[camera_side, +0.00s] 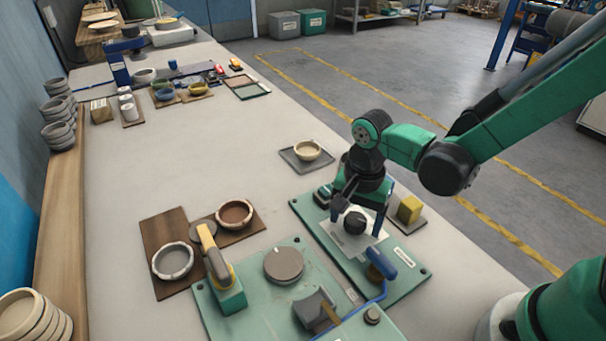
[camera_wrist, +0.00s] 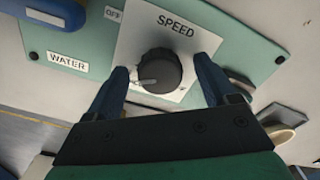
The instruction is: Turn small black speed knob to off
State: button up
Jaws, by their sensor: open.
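The small black speed knob (camera_side: 354,222) stands on a white plate on the green panel (camera_side: 303,206), below my gripper in the side view. In the wrist view the knob (camera_wrist: 160,70) sits under the word SPEED on the white plate (camera_wrist: 196,42), with a pale pointer mark on its lower left.
A blue-handled lever (camera_side: 382,263) is near the panel's front edge, and a yellow block (camera_side: 409,208) is to the right. A green panel with a grey disc (camera_side: 284,265) and a yellow-handled lever (camera_side: 213,252) is at lower left.

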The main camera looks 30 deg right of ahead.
grip_shut()
jog(key=n, duration=0.5)
jog(key=shift+n, duration=0.3)
jog(key=n, duration=1.2)
jog(key=shift+n, duration=0.3)
jog(key=n, duration=0.5)
jog(key=shift+n, duration=0.3)
